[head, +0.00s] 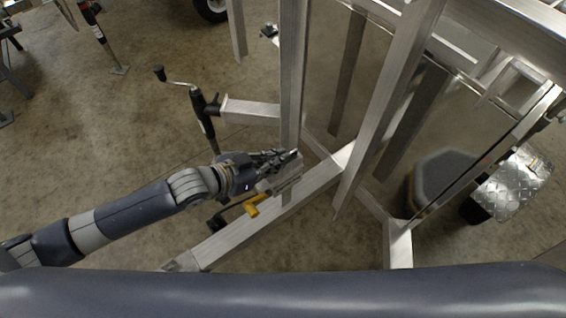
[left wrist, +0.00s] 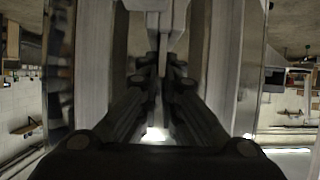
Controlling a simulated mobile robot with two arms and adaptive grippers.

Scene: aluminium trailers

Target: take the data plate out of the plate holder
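My left gripper (head: 288,157) reaches in from the left to the upright post of the trailer frame, just above the crossing rail. In the left wrist view its fingers (left wrist: 162,68) come close together around the lower end of a thin, pale grey piece, which looks like the data plate (left wrist: 163,45). A wider pale block above it looks like the plate holder (left wrist: 155,8). In the head view a small light metal piece by the fingertips looks like the holder (head: 287,177); the plate cannot be made out there. My right gripper is not in view.
The aluminium upright post (head: 293,70) stands right behind the gripper. A crank jack (head: 203,120) stands left of the post. Open concrete floor (head: 110,150) lies to the left.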

